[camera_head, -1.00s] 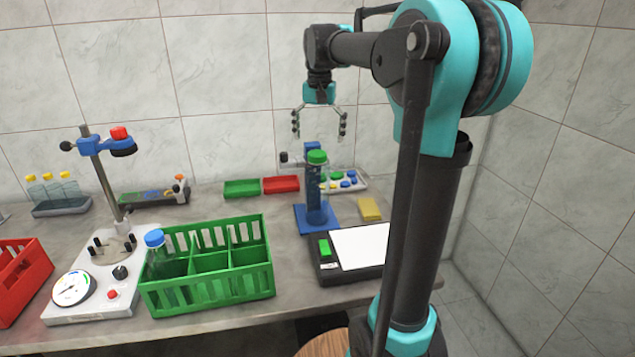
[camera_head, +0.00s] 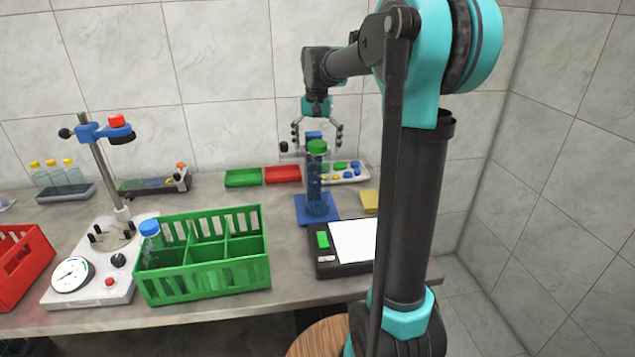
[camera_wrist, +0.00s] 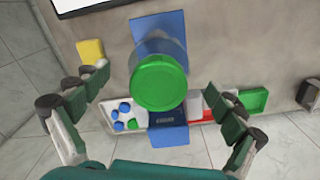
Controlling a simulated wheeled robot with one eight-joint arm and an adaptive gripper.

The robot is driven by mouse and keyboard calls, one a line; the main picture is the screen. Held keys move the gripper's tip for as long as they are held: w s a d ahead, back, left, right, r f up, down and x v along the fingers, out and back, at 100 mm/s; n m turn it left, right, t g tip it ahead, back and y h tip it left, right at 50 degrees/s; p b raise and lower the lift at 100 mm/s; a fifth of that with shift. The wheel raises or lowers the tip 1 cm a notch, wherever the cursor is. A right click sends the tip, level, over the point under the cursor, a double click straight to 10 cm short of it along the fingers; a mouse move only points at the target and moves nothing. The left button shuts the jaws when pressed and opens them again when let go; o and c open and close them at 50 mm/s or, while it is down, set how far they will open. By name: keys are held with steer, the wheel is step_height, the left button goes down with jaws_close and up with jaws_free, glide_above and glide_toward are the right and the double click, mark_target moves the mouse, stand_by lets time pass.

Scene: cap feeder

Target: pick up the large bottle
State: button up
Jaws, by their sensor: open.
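The large bottle (camera_head: 312,185) is clear with a green cap (camera_head: 317,147). It stands upright on a blue stand (camera_head: 330,205) at the back of the table. My gripper (camera_head: 317,140) is open above and around the level of the bottle's cap, pointing down. In the wrist view the green cap (camera_wrist: 159,83) lies between the spread fingers of my gripper (camera_wrist: 150,115), apart from both. The bottle's body is mostly hidden under the cap there.
The green crate (camera_head: 205,284) stands at the front. A scale (camera_head: 325,262) with a white plate is right of it. Behind are green (camera_head: 243,178) and red (camera_head: 282,175) trays, a tray of caps (camera_head: 350,178) and a yellow block (camera_head: 369,200). A clamp stand (camera_head: 100,170) is at left.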

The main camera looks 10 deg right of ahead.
mark_target(317, 162)
steer(key=shift+d+f, duration=0.1)
steer(key=shift+f, duration=2.75)
steer(key=shift+c, duration=0.5)
steer(key=c, duration=1.9)
steer(key=shift+o, duration=0.2)
steer(key=shift+w+r, duration=0.1)
